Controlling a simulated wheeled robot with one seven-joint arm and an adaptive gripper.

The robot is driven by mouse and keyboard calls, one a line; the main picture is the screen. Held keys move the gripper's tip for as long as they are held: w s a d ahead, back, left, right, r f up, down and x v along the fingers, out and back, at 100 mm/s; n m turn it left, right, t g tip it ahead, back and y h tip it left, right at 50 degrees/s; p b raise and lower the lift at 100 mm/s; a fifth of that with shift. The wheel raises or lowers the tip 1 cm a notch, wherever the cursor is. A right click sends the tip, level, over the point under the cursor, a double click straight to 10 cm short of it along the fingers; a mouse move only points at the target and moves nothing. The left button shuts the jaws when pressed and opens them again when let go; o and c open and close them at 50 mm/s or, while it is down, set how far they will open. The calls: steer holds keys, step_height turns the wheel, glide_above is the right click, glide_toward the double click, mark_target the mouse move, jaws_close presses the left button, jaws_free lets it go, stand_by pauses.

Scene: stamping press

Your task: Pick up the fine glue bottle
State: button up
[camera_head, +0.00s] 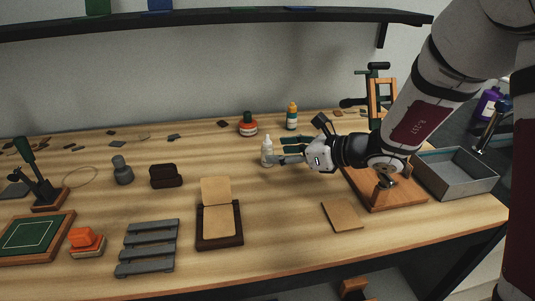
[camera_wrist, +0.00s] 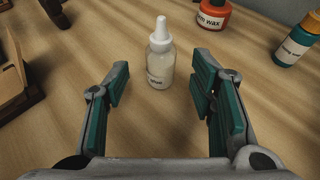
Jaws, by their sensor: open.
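The fine glue bottle (camera_head: 267,151) is a small, clear-white bottle with a white nozzle cap, standing upright on the wooden table near its middle. In the wrist view the glue bottle (camera_wrist: 160,58) stands just beyond the fingertips, roughly centred between them. My gripper (camera_head: 285,151) comes in from the right, low over the table. In the wrist view my gripper (camera_wrist: 160,90) is open and empty, with green-padded fingers on either side. The bottle's label is partly readable. I cannot tell from the head view whether a finger touches the bottle.
A red wax pot (camera_head: 248,124) and a teal bottle with an orange cap (camera_head: 292,116) stand behind the glue bottle. A dark brown block (camera_head: 165,176) and a brown frame with a tan pad (camera_head: 219,222) stand to the left and front. A grey tray (camera_head: 456,174) is at right.

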mark_target(268, 152)
steer(key=shift+x, duration=2.7)
steer(key=shift+d, duration=0.1)
jaws_close()
